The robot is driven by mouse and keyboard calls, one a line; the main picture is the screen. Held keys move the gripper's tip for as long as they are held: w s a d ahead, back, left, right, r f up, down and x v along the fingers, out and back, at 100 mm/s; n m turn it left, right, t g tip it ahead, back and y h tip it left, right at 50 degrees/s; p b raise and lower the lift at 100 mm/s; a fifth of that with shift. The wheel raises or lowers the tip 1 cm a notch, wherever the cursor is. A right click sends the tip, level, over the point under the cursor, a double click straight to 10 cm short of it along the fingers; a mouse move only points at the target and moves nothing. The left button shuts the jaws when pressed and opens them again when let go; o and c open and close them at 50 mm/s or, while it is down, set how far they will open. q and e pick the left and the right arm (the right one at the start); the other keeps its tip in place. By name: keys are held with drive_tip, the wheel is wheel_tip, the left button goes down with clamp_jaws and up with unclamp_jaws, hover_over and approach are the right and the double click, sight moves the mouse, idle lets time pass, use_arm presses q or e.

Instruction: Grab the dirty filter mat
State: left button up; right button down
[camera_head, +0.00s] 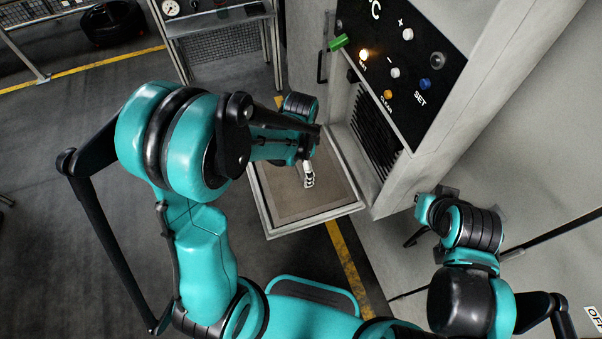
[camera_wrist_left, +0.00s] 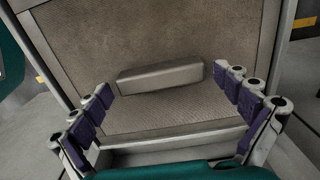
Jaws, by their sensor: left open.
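The dirty filter mat (camera_head: 283,197) is a brown, stained sheet in a pale frame (camera_head: 318,212), which sticks out from the lower front of the grey cabinet. In the left wrist view the mat (camera_wrist_left: 110,50) fills the middle, with a grey bar-shaped handle (camera_wrist_left: 160,76) across it. My left gripper (camera_head: 308,178) is over the mat. In its wrist view the left gripper (camera_wrist_left: 169,84) is open, its purple-padded fingers spread to either side of the handle, holding nothing. My right gripper (camera_head: 424,212) is beside the cabinet's right side; its fingers are not clear.
The cabinet carries a black control panel (camera_head: 405,50) with knobs and lights, a green part (camera_head: 339,43) at its left edge and a dark vent (camera_head: 374,135) below. A metal stand (camera_head: 215,30) with a gauge is behind. A tyre (camera_head: 108,22) lies at the upper left.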

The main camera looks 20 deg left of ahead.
use_arm(q)
drive_tip(key=shift+f, duration=0.1)
drive_tip(key=shift+c, duration=0.3)
drive_tip(key=c, duration=1)
drive_tip(key=shift+c, duration=0.2)
